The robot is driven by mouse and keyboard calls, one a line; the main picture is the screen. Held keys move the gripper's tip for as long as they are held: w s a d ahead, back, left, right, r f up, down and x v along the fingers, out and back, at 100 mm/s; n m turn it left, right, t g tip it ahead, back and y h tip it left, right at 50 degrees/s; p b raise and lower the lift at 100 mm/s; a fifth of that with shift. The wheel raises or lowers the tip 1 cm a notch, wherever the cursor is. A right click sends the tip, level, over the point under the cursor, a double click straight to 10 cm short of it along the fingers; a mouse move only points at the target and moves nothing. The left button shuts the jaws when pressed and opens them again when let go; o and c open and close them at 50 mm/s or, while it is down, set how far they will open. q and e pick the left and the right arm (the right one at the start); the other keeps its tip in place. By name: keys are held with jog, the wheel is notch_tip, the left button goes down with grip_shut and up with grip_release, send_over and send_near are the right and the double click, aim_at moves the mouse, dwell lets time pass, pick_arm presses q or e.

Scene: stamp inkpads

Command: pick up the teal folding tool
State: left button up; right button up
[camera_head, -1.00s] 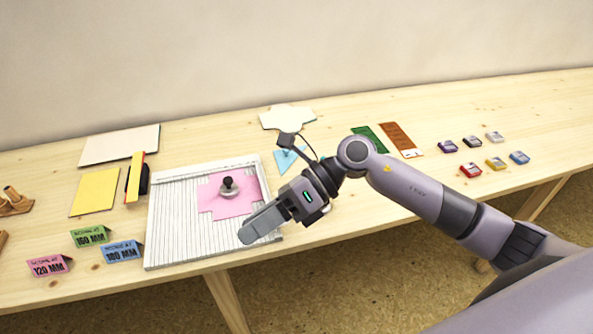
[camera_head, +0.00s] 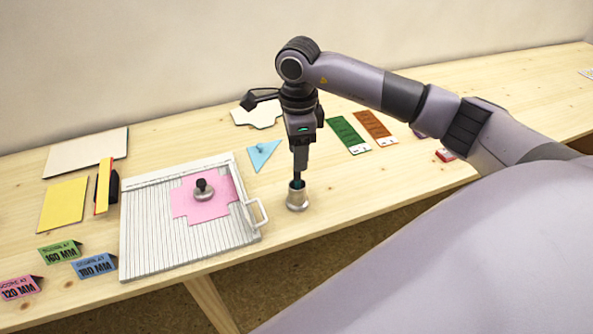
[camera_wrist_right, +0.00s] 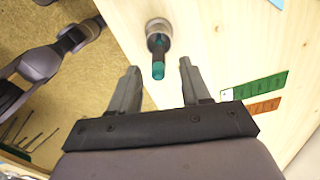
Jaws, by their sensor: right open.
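The teal folding tool (camera_wrist_right: 158,65) stands upright in a round metal cup (camera_head: 297,201) on the table, right of the scoring board. My right gripper (camera_head: 299,174) points down over the cup. In the wrist view my right gripper (camera_wrist_right: 159,70) is open, with its fingers on either side of the tool's line. I cannot tell whether a finger touches the tool.
The white scoring board (camera_head: 150,245) with a handle stands left of the cup, bearing a pink card (camera_head: 213,208) and a dark-knobbed weight (camera_head: 203,190). A blue triangle (camera_head: 263,155) lies behind. Green (camera_head: 347,134) and brown (camera_head: 375,127) strips lie to the right. The table's front edge is close.

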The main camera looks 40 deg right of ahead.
aim_at(297, 185)
notch_tip(297, 185, down, 3)
jog(key=shift+a+f, duration=0.1)
grip_shut()
dwell(0.3)
